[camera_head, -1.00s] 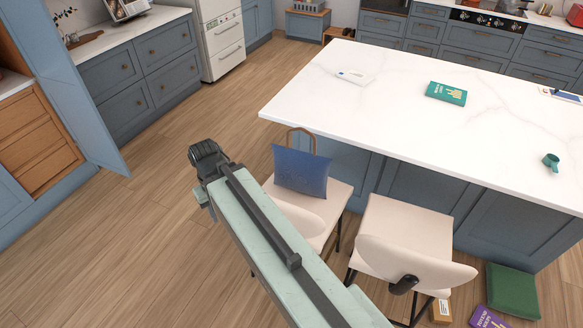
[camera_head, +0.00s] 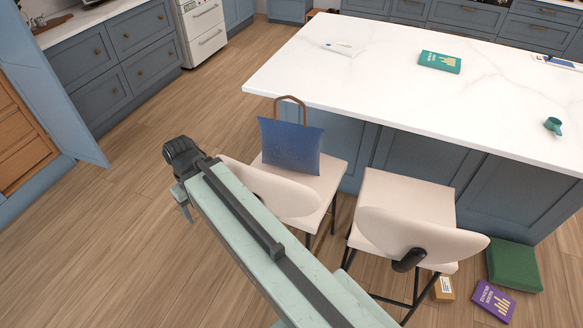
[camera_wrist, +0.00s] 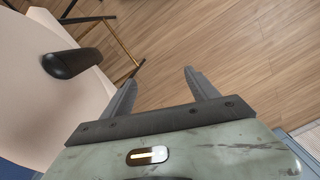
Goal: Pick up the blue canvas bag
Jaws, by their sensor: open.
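The blue canvas bag (camera_head: 290,146) stands upright on the seat of the left cream chair (camera_head: 328,180), with its brown handle arched above it. In the head view the chair's backrest stands in front of the seat, on my arm's side. My gripper (camera_wrist: 160,88) shows in the wrist view with its two grey fingers apart and nothing between them, above bare wood floor. A cream chair part with a dark knob (camera_wrist: 72,63) is to the left of the fingers. The bag does not show in the wrist view. The fingertips are not clear in the head view.
A white island counter (camera_head: 400,100) is behind the chairs, with a teal book (camera_head: 440,62) and a green cup (camera_head: 552,125) on it. A second cream chair (camera_head: 405,205) stands right. A green cushion (camera_head: 514,267) and purple book (camera_head: 493,301) lie on the floor. Floor at left is clear.

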